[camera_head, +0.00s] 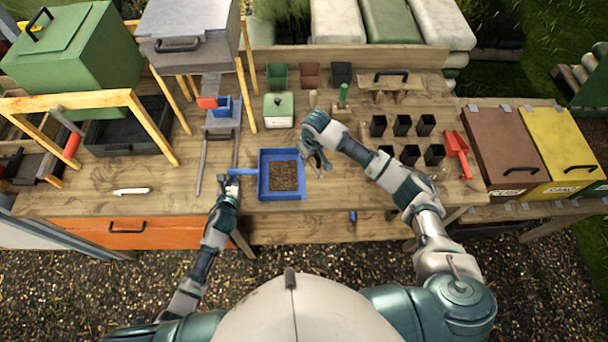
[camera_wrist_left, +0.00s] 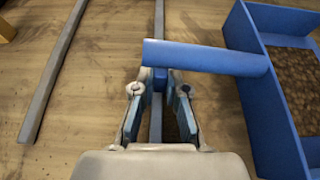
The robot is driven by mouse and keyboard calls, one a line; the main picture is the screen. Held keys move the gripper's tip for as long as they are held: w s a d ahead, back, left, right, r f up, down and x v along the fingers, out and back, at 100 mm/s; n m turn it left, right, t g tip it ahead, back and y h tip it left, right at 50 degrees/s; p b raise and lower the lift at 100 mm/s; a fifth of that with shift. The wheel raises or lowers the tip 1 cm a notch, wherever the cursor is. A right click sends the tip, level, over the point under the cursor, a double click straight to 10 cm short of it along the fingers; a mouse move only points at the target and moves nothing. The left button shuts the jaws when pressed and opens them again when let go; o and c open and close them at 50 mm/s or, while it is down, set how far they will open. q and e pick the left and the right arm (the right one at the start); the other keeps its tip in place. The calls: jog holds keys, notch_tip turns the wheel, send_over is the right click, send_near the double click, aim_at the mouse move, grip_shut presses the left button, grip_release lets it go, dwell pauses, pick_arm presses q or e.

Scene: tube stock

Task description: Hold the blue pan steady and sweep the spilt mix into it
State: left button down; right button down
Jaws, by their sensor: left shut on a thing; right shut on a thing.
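The blue pan (camera_head: 262,178) lies on the wooden bench near its front edge, with brown mix (camera_head: 284,176) spread over its floor. My left gripper (camera_head: 231,178) is shut on the pan's handle, which sticks out to the left; the handle (camera_wrist_left: 205,57) also shows in the left wrist view, across the fingertips (camera_wrist_left: 160,85). My right gripper (camera_head: 318,163) is just right of the pan, pointing down close to the bench. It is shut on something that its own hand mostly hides. I cannot make out loose mix on the bench around it.
A green-lidded box (camera_head: 278,109) and a green-handled tool (camera_head: 343,93) are behind the pan. A white-handled tool (camera_head: 131,191) lies left. The bench left of the pan has free room.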

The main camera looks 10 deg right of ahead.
dwell(0.3)
pick_arm(q)
jog(key=c, duration=1.1)
grip_release()
jog(key=shift+c, duration=0.2)
jog(key=shift+s, duration=0.1)
jog(key=v, duration=1.1)
jog(key=shift+s+a+r, duration=0.1)
jog(key=shift+s+r, duration=0.05)
jog(key=shift+s, duration=0.2)
